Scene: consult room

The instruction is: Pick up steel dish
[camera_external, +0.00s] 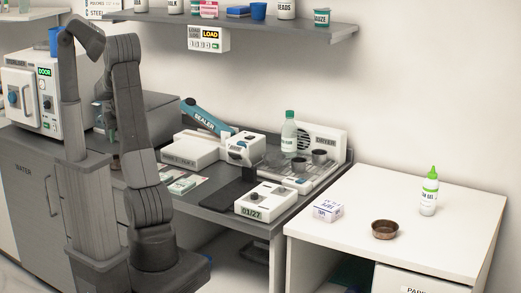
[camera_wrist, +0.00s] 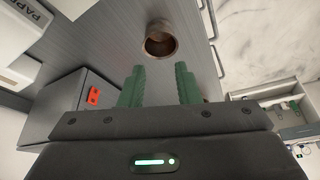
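In the wrist view a round, deep metal dish (camera_wrist: 160,40) with a brownish inside stands on a grey grained surface, ahead of my fingertips. I cannot tell for sure that it is the steel dish. My gripper (camera_wrist: 160,78) is open, its two green fingers apart with nothing between them, and the dish lies beyond them, not touched. In the external view my arm hides most of my gripper and the counter behind it. A brown bowl (camera_external: 385,230) sits on the white table at the right, and two small dark cups (camera_external: 311,159) stand by the dryer.
In the wrist view a grey box (camera_wrist: 72,100) with a red switch stands at the left. The external view shows a sealer (camera_external: 205,118), a bottle with a green cap (camera_external: 289,135), a timer box (camera_external: 265,200), a small carton (camera_external: 328,208) and a white squeeze bottle (camera_external: 428,195).

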